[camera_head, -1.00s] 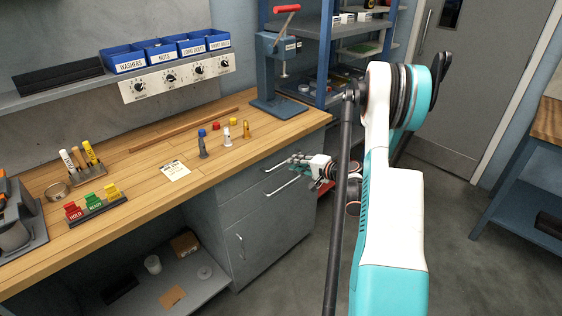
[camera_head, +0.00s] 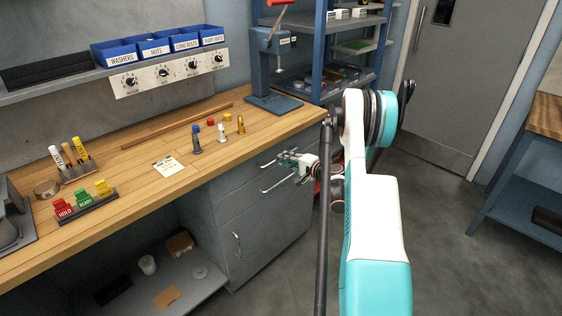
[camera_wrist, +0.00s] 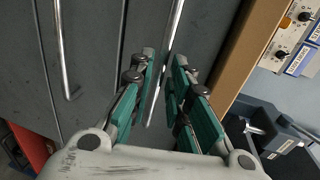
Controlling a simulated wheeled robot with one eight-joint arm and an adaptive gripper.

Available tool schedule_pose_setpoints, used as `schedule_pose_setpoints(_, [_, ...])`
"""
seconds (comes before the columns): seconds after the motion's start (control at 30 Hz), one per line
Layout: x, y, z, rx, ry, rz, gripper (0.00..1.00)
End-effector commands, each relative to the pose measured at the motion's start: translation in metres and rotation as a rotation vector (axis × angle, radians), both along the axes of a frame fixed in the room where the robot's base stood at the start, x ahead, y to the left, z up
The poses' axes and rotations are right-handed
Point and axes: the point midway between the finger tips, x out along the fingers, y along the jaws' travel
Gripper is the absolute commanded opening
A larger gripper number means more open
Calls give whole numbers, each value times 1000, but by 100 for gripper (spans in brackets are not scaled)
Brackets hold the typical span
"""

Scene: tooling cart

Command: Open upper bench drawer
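The grey upper bench drawer (camera_head: 233,182) sits just under the wooden bench top and looks closed. In the wrist view its front (camera_wrist: 208,30) carries a silver bar handle (camera_wrist: 174,28). My gripper (camera_head: 287,158) is at this handle, at the drawer's right part. In the wrist view my gripper (camera_wrist: 165,62) has its two teal fingers apart, one on each side of the bar. A narrow gap shows on both sides, and contact cannot be told. A second bar handle (camera_wrist: 62,55) belongs to the drawer below and lies left of the fingers.
The wooden bench top (camera_head: 150,190) overhangs the drawers and shows close to the right finger in the wrist view (camera_wrist: 248,55). A cabinet door handle (camera_head: 237,245) is lower down. A blue press (camera_head: 268,75) stands on the bench. Open floor (camera_head: 440,230) lies to the right.

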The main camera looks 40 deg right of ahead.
Motion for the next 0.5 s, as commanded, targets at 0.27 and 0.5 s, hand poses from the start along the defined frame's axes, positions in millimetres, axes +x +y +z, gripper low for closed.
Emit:
schedule_pose_setpoints(0.27, [29, 2, -7, 0, 0, 0, 17])
schedule_pose_setpoints(0.5, [33, 2, -6, 0, 0, -1, 17])
